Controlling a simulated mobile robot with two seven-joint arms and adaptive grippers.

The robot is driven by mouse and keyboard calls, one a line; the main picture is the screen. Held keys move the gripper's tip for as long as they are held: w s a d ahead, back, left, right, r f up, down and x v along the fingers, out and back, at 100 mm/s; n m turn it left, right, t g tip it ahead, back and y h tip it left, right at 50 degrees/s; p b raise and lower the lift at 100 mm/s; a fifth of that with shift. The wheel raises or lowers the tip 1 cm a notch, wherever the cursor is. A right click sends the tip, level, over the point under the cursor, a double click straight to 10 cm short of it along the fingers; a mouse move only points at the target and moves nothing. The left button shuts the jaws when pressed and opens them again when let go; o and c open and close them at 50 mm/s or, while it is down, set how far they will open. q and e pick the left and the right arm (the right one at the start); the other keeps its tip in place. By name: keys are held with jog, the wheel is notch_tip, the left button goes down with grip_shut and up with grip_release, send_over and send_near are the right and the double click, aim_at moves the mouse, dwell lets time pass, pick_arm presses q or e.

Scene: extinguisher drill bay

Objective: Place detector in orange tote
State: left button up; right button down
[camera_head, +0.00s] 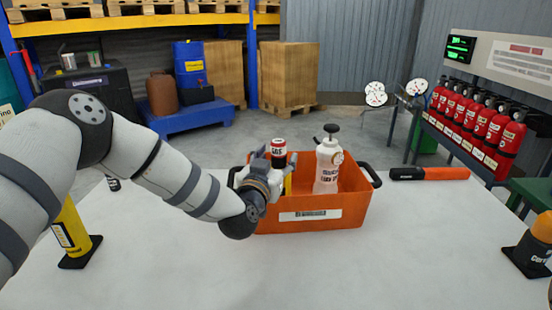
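The orange tote (310,222) stands on the pale table. A white pump sprayer bottle (327,168) stands upright inside it. A dark-topped canister with a red and white label (279,149) shows at the tote's left part, just behind my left gripper. A yellow strip (288,184) shows beside the gripper; I cannot tell whether it belongs to the canister or is the detector. My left gripper (272,168) is over the tote's left side. Its fingertips are small and partly hidden, so its grip is unclear.
A yellow cylinder on a black base (72,235) stands at the table's left, partly behind my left arm. A black and orange bar (430,173) lies at the back right. A black and orange item (532,247) stands at the right edge. The front table is clear.

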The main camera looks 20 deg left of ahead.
pick_arm(q)
jog(key=shift+r, duration=0.15)
jog(key=shift+s+r, duration=0.1)
jog(key=shift+s, duration=0.25)
jog(key=s+p, duration=0.2)
jog(key=s, duration=0.9)
jog(key=shift+s, duration=0.2)
pick_arm(e)
jog(key=w+r+t, duration=0.1)
jog(key=w+r, duration=0.1)
jog(key=shift+w+r, duration=0.35)
jog(key=shift+w, duration=0.05)
pick_arm(q)
jog(key=shift+f, duration=0.2)
